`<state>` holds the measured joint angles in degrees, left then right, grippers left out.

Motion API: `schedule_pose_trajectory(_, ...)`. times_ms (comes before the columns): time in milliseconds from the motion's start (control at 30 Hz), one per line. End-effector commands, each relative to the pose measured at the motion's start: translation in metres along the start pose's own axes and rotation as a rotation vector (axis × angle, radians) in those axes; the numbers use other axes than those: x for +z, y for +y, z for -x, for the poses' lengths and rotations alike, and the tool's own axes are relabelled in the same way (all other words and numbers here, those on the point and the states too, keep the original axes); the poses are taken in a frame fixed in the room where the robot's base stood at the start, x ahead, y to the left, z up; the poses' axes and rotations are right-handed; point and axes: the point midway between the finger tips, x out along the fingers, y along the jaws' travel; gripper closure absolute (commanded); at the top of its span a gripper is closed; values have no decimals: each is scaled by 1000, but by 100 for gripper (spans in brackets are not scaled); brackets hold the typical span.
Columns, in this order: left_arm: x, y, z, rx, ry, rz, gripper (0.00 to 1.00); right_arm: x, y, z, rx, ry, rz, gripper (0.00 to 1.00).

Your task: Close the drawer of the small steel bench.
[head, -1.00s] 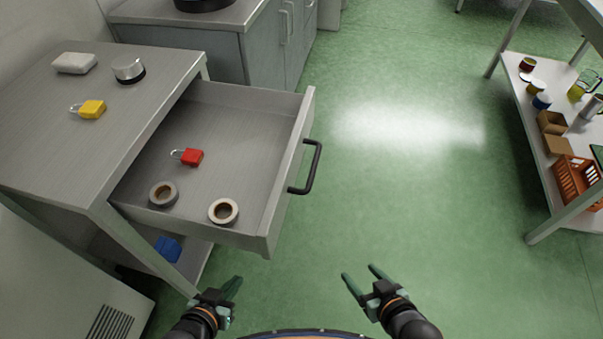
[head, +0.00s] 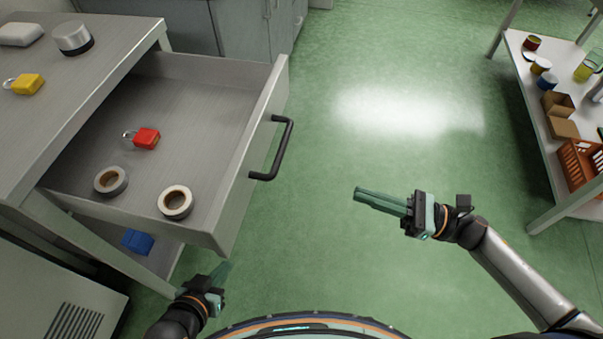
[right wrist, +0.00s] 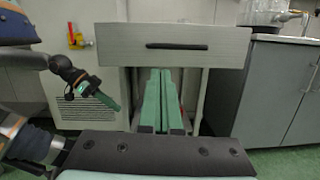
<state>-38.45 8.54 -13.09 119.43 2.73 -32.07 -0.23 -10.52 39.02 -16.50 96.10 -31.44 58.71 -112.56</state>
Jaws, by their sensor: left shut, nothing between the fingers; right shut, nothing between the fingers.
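The steel bench (head: 88,100) stands at the left in the head view. Its drawer (head: 190,95) is pulled well out, with a black bar handle (head: 273,148) on its front. The drawer front (right wrist: 215,42) and handle (right wrist: 177,46) also show in the right wrist view. In the drawer lie a red padlock (head: 147,139) and two tape rolls (head: 111,181) (head: 175,202). My right gripper (head: 358,194) is shut and empty, apart from the handle, to its right and nearer me. My left gripper (head: 226,268) is shut and empty below the drawer's near corner in the picture.
On the bench top are a yellow padlock (head: 27,84), a round metal tin (head: 73,38) and a white block (head: 20,34). A blue item (head: 138,241) sits on the shelf below. A shelf table (head: 560,150) stands at the right. Green floor between is clear.

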Motion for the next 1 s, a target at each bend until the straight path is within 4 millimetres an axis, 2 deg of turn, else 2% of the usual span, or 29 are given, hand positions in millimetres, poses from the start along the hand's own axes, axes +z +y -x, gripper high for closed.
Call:
schedule_pose_trajectory(133, 0, 0, 0, 0, -2, -2, 100, -1, 4, -1, 40, 9, 64, 100)
schedule_pose_trajectory(233, -1, -1, 2, 0, -1, -3, 100, 1, 4, -12, 40, 6, 66, 100)
schedule_pose_trajectory(700, -4, 3, 6, 7, -12, -2, 100, 1, 8, -107, 38, 4, 61, 100)
schedule_pose_trajectory(833, -8, 4, 6, 9, -5, -2, 100, 0, 8, -125, 37, 6, 60, 100)
schedule_pose_trajectory(1000, -12, 4, 6, 9, 2, -1, 100, -1, 8, -136, 36, 7, 59, 100)
